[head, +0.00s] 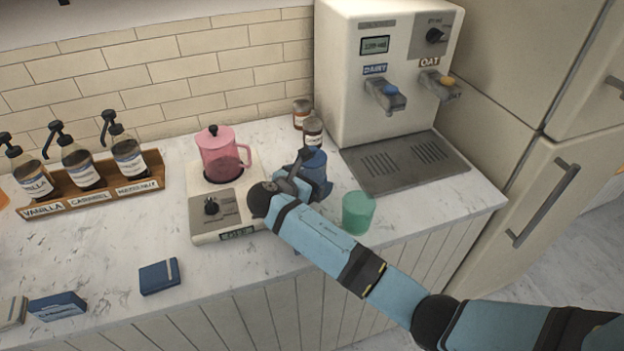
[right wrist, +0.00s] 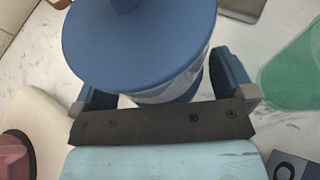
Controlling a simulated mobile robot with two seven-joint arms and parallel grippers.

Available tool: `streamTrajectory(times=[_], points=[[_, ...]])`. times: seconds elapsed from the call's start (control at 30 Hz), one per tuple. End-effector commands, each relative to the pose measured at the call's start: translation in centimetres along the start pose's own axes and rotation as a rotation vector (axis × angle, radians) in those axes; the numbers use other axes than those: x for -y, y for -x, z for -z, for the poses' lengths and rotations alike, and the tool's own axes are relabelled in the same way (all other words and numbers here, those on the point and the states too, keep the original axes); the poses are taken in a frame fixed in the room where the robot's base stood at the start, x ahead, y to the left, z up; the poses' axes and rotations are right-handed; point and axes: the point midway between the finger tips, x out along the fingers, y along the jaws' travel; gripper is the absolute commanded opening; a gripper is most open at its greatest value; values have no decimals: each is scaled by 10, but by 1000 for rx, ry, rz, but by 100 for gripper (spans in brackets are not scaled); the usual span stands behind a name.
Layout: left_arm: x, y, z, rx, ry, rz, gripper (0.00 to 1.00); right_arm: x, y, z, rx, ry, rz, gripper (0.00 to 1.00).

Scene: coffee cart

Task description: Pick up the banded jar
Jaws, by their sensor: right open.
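The banded jar (head: 313,165) stands on the counter in front of the dispenser, with a blue lid. In the right wrist view the round blue lid (right wrist: 140,40) fills the upper middle, with a pale, glassy body and blue parts below it. My right gripper (head: 302,178) is at the jar, open, with one finger on each side of it in the right wrist view (right wrist: 165,92). I cannot tell whether the fingers touch it. The arm hides part of the jar in the head view. My left gripper is not in view.
A green cup (head: 358,213) stands close to the right of the jar. A pink pot (head: 219,155) sits on a burner (head: 216,208) to the left. Two small brown bottles (head: 312,131) stand behind the jar. The dispenser (head: 345,75) is behind right. The front-left counter holds small boxes (head: 160,277).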

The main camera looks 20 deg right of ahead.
Motion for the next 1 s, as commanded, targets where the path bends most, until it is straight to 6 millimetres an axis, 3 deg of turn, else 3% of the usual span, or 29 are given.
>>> streamTrajectory(times=[0.07, 0.33, 0.73, 0.87, 1.0], points=[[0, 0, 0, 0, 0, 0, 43, 0, 0, 0, 0, 0, 0, 95], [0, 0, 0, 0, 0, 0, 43, 0, 1, 0, 0, 0, 0, 34], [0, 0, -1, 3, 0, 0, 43, -1, 4, -8, 1, -3, -1, 34], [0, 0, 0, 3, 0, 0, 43, -1, 10, -23, 1, -4, -3, 34], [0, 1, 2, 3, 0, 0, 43, -2, 21, -50, 2, -7, -4, 34]])
